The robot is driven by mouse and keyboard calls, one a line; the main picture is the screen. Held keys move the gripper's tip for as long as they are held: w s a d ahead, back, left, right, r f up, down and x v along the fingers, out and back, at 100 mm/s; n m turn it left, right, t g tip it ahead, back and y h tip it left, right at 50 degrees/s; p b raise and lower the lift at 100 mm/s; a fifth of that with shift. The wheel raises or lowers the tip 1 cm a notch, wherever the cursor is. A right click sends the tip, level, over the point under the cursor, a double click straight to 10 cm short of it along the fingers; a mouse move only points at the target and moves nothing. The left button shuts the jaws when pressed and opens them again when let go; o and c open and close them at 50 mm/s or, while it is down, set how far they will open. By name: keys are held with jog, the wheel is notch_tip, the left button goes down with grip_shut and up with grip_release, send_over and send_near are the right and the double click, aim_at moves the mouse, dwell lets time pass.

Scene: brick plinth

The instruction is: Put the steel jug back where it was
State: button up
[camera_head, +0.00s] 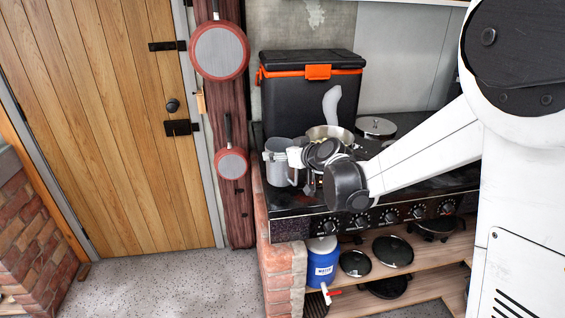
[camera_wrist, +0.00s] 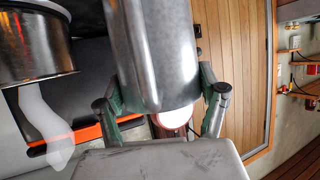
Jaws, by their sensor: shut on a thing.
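The steel jug (camera_head: 275,168) is a grey metal cylinder at the left end of the black stove top (camera_head: 425,182). My gripper (camera_head: 296,160) is shut on it from the right. In the wrist view the jug (camera_wrist: 152,50) fills the upper middle, with my gripper's fingers (camera_wrist: 162,108) on either side of it. My wrist and fingers hide part of the jug in the head view. I cannot tell whether its base touches the stove.
A steel pot (camera_head: 340,133) with a white utensil (camera_head: 332,102) in it stands just right of the jug. A black and orange box (camera_head: 300,98) is behind. A lid (camera_head: 376,127) lies farther right. Pans (camera_head: 219,50) hang at the left, beside a wooden door (camera_head: 110,120).

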aim_at(283, 163)
jog(key=shift+f, duration=1.8)
jog(key=shift+f, duration=0.1)
jog(key=shift+f+b, duration=0.1)
jog(key=shift+b, duration=0.25)
jog(key=o, duration=1.9)
jog(key=shift+r, duration=0.2)
